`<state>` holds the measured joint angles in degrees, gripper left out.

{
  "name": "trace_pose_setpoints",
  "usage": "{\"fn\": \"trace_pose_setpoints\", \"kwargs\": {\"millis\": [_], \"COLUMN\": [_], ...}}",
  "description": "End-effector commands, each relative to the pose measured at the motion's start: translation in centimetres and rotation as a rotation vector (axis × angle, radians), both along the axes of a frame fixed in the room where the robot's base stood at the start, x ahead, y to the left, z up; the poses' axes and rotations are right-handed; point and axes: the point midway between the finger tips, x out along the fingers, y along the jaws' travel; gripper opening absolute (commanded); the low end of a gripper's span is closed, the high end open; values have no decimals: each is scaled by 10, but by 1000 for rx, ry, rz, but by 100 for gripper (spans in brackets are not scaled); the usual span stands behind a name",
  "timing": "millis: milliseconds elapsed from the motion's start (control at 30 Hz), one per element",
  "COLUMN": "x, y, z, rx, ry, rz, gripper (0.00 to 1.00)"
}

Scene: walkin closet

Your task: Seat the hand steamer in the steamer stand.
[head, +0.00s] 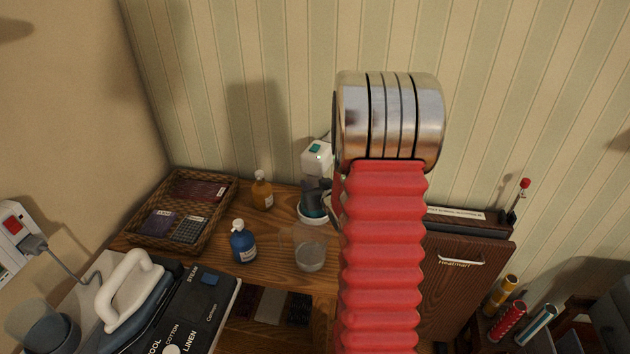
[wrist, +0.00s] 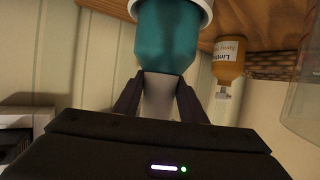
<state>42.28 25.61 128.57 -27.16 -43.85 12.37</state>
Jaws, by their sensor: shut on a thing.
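The hand steamer (head: 317,156) has a white upper part and a teal tank, and stands about upright at the back of the wooden table. The teal tank (wrist: 166,42) fills the top of the wrist view. My gripper (head: 318,187) is shut on the steamer's pale neck, with dark fingers (wrist: 158,95) on both sides of it. The steamer stand (head: 312,219) is a small white round cup directly below the tank; its rim (wrist: 204,20) surrounds the tank's end in the wrist view. Whether the tank touches the stand's floor is hidden.
A clear cup (head: 310,256) stands in front of the stand. An amber bottle (head: 262,193), a blue bottle (head: 243,244) and a wicker tray (head: 140,230) are to the left. My red arm hides the table's right part. A brown trouser press (head: 470,275) stands at right.

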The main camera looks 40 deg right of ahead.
Motion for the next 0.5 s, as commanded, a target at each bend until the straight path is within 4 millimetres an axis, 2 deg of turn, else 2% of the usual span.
{"fn": "trace_pose_setpoints", "kwargs": {"millis": [500], "x": [1], "y": [0], "z": [-9], "rx": [-2], "ry": [-5], "rz": [0], "gripper": [0]}}
